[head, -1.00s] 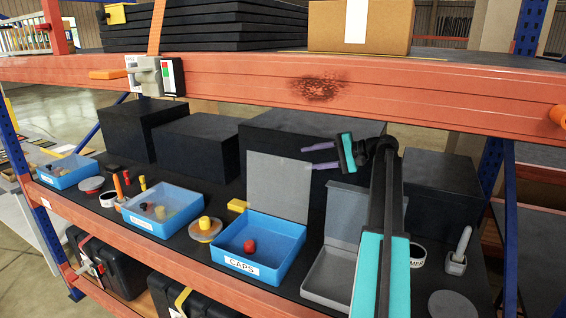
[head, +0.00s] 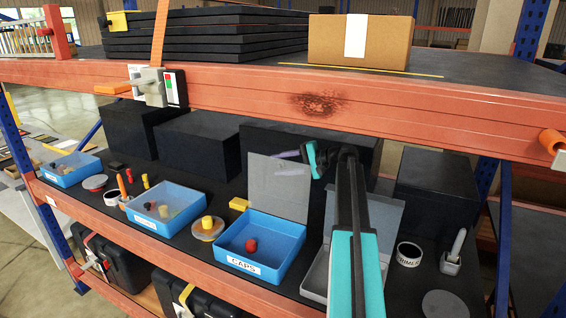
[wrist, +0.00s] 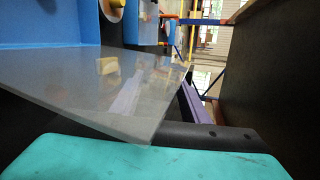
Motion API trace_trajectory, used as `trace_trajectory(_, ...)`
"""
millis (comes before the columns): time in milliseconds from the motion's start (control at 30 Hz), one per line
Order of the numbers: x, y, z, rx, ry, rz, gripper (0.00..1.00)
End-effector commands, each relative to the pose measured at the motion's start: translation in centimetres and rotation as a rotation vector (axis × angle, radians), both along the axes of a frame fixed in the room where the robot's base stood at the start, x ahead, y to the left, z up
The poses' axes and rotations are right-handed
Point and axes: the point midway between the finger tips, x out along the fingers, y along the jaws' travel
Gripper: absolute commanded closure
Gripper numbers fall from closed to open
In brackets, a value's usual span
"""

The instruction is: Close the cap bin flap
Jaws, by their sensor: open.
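The cap bin (head: 247,266) is a blue open-topped box labelled CAPS, with a red cap (head: 251,245) inside. Its flap (head: 270,187), a grey see-through panel, stands raised at the bin's back edge. My gripper (head: 281,163) is open and empty, with lilac fingers pointing left at the flap's upper right part. In the wrist view the flap (wrist: 95,85) fills the middle, the blue bin (wrist: 45,22) lies beyond it, and a lilac finger (wrist: 193,108) shows past its edge. I cannot tell whether the fingers touch the flap.
A grey bin with a raised lid (head: 367,213) stands right of the cap bin, under my arm. A yellow cap (head: 208,222) and another blue bin (head: 165,212) are at left. Dark boxes (head: 205,140) stand behind. An orange beam (head: 240,85) crosses above.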

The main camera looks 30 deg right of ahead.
Motion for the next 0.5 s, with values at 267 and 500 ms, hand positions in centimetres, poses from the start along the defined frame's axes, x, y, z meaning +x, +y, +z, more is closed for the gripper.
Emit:
trace_trajectory(267, 0.15, 0.08, -0.10, 0.000, 0.000, -0.001, 0.59)
trace_trajectory(500, 0.12, 0.03, -0.07, 0.000, 0.000, -0.001, 0.89)
